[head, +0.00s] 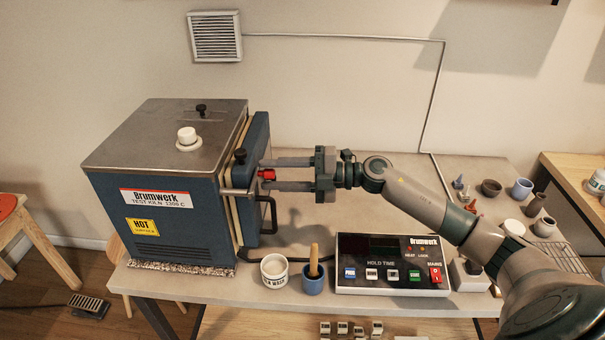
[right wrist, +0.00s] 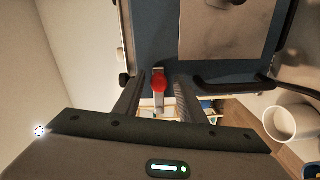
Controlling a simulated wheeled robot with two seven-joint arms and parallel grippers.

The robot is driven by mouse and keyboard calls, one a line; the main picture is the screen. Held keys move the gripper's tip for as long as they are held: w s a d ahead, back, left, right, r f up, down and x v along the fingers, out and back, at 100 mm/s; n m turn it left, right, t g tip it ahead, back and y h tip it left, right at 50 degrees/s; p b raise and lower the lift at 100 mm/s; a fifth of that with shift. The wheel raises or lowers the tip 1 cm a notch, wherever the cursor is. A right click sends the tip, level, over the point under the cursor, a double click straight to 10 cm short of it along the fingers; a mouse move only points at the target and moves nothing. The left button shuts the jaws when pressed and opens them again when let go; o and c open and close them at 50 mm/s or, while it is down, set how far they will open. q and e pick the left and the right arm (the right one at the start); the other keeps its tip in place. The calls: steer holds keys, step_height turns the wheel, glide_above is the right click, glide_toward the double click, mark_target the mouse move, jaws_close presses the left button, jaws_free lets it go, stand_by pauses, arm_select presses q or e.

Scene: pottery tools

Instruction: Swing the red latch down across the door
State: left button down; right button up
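The kiln (head: 160,180) stands at the left of the bench, and its blue door (head: 258,150) is on its right side. The latch's red knob (head: 267,175) shows in front of the door, and in the right wrist view the red knob (right wrist: 159,83) sits on a pale metal bar (right wrist: 159,103). My right gripper (head: 263,175) reaches in from the right, with one finger above the knob and one below. In the right wrist view my right gripper (right wrist: 158,92) is open, with a gap on both sides of the knob. My left gripper is out of view.
A dark door handle (head: 268,215) sits below the fingers. A white pot (head: 274,269), a blue cup (head: 313,281) with a wooden tool, and a control box (head: 390,264) stand at the bench front. Small pots (head: 491,187) stand at the right.

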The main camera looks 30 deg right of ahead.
steer(key=f+b+v, duration=0.1)
steer(key=b+v, duration=0.6)
steer(key=v, duration=1)
steer(key=shift+r+b, duration=0.4)
steer(key=shift+d, duration=0.15)
steer(key=shift+f, duration=0.1)
